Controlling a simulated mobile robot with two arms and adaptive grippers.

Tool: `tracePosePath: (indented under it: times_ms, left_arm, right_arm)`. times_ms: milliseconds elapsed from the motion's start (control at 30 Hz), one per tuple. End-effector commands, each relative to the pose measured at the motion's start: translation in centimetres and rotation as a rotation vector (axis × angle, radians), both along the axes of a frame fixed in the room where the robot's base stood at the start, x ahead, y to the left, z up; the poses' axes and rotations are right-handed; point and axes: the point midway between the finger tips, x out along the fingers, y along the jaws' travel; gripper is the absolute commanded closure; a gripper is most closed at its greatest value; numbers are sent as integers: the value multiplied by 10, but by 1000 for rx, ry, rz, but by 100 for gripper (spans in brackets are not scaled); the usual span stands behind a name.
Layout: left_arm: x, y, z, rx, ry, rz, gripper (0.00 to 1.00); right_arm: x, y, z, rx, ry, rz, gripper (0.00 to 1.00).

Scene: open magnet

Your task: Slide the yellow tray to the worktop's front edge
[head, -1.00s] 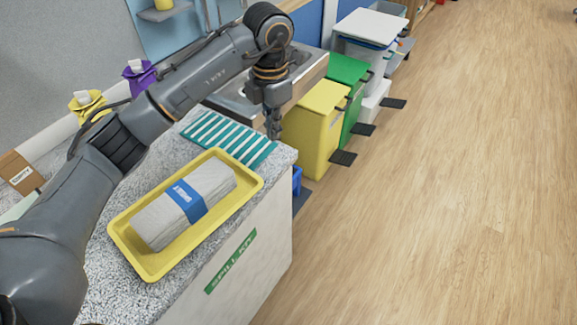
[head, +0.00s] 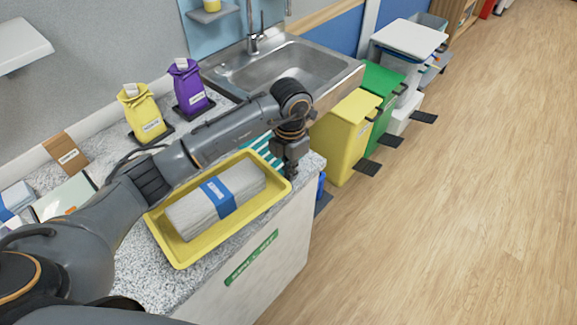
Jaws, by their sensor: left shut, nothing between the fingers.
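The yellow tray (head: 187,255) lies flat on the speckled worktop (head: 213,278), close to the front edge with a narrow strip of worktop in front of it. It holds a grey folded bundle (head: 245,180) with a blue band. My left gripper (head: 291,174) is shut and empty, pointing down at the tray's far right corner. I cannot tell whether its fingertips touch the rim. My left forearm passes over the tray's back side and hides part of its back rim. My right gripper is not in view.
A teal striped cloth (head: 268,146) lies behind the tray, partly hidden by my arm. Yellow (head: 143,113) and purple (head: 188,88) bags stand at the back. A sink (head: 285,70) and a yellow bin (head: 345,140) are beyond. The floor at right is clear.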

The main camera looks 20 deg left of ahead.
Motion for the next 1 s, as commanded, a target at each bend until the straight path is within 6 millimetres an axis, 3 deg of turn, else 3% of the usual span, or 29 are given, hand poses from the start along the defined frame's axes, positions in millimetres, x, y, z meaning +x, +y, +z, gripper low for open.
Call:
tracePosePath:
  times_ms: [467,633,1000]
  left_arm:
    - [-5,4,0,1,-1,0,100]
    - [-18,14,-1,4,-1,0,100]
    - [-23,16,0,1,0,1,100]
  right_arm:
    - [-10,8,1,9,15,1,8]
    - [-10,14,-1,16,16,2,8]
    - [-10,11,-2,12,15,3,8]
